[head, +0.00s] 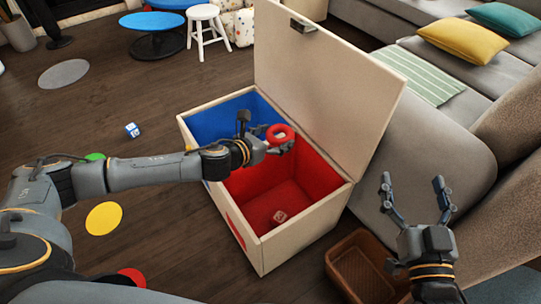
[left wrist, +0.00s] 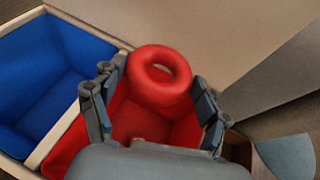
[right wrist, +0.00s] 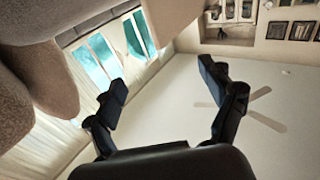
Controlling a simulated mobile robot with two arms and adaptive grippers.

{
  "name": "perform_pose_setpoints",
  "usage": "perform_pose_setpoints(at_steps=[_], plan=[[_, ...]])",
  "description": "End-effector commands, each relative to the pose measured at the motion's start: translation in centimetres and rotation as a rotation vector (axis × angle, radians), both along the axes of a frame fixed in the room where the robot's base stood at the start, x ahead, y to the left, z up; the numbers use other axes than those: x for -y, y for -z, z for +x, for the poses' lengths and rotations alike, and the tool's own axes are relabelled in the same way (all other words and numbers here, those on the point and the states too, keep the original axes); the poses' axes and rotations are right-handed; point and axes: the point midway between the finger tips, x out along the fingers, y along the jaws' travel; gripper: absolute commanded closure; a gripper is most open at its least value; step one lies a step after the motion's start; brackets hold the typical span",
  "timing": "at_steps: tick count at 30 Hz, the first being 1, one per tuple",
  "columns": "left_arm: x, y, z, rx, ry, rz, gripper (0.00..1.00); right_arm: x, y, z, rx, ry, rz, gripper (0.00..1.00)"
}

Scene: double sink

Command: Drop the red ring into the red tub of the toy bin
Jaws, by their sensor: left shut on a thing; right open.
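The red ring (head: 280,134) is held by my left gripper (head: 268,141), which is shut on it above the toy bin. In the left wrist view the ring (left wrist: 160,55) sits between the two fingers, with the red tub (left wrist: 140,122) behind and below it. The toy bin (head: 262,252) is a pale wooden box with its lid (head: 325,85) raised. Its red tub (head: 290,195) is the nearer compartment and holds a small pale red-and-white block (head: 279,216). The blue tub (head: 215,125) is the farther compartment. My right gripper (head: 415,200) is open and empty, right of the bin.
The raised lid stands behind the ring. A brown basket (head: 345,262) is on the floor right of the bin, by the grey sofa (head: 430,150). A blue-and-white block (head: 132,130) and a yellow disc (head: 104,218) lie on the floor at left.

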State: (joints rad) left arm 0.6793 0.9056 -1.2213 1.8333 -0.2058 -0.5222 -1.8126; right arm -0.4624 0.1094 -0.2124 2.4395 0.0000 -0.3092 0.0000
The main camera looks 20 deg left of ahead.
Motion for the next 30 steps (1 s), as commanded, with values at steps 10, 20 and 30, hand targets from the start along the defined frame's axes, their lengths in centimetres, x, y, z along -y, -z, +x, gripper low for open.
perform_pose_setpoints(at_steps=[10,20,30], plan=[[-0.1,4.1,0.0,-0.002,0.144,0.002,0.54,1.0,4.7,-0.8,-0.289,0.019,-0.074,0.18],[-0.4,7.4,-1.0,-0.007,0.232,-0.007,0.54,1.9,7.7,-2.3,-0.477,0.031,-0.120,0.18],[-0.9,9.3,-1.7,-0.001,0.289,-0.004,0.54,2.5,9.6,-3.7,-0.597,0.039,-0.147,0.18]])
